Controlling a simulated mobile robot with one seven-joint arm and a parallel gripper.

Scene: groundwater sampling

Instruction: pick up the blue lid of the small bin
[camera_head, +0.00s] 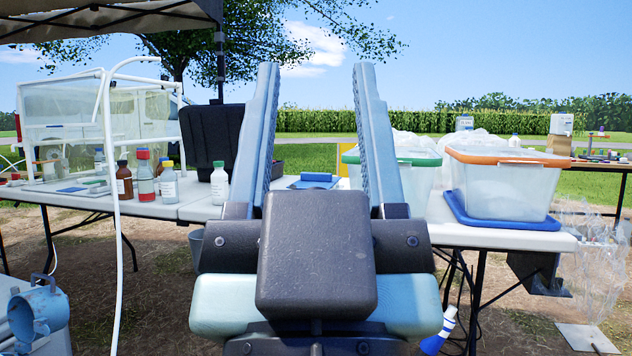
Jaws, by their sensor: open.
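My gripper (315,72) is in the middle of the view, its two long blue-grey fingers pointing up and wide apart. Nothing is between them in its grasp. A flat blue lid-like piece (462,212) lies on the right table under a clear bin with an orange rim (505,190). It is to the right of my gripper and apart from it. A smaller flat blue thing (316,181) lies on the table farther back, seen between my fingers. I cannot tell which blue piece is the small bin's lid.
A green-rimmed clear bin (415,160) stands behind my right finger. A black case (208,135) and several bottles (168,186) stand on the left table, near a white-framed clear enclosure (62,112). A blue-and-white bottle (440,333) is low at right.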

